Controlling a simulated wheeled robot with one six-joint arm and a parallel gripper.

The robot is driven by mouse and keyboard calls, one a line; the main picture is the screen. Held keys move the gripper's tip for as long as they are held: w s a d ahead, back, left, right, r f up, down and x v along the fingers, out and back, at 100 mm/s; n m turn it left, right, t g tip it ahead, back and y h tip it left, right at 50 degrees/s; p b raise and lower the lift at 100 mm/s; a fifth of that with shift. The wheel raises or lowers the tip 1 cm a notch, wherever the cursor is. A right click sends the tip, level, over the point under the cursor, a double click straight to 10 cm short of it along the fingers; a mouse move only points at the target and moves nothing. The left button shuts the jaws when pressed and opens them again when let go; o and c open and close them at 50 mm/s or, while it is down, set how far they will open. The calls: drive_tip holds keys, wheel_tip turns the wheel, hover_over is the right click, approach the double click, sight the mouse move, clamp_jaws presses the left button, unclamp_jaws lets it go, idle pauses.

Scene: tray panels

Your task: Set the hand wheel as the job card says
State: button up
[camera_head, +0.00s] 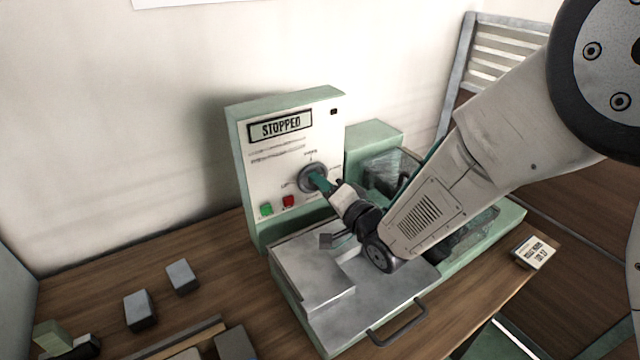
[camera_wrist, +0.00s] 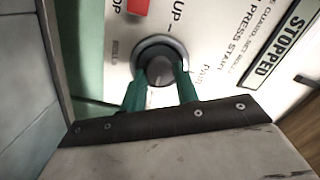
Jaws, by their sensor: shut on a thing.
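The panel's sign (camera_head: 280,126) reads STOPPED. A small white card (camera_head: 537,251) lies on the table at right; its print is too small to read surely.
A green button (camera_head: 266,209) and a red button (camera_head: 288,201) sit below left of the wheel. A grey tray with a handle (camera_head: 398,322) is in front. A clear guard (camera_head: 390,170) stands right of the panel. Several grey blocks (camera_head: 139,310) lie at left.

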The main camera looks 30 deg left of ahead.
drive_tip(key=shift+d+f, duration=0.1)
drive_tip(key=shift+f, duration=0.1)
idle(0.4)
drive_tip(key=o, duration=1)
drive_tip(key=shift+w, duration=0.1)
drive_tip(key=shift+c, duration=0.2)
drive_tip(key=v, duration=0.7)
drive_tip(key=shift+s+d, duration=0.25)
drive_tip(key=shift+d, duration=0.1)
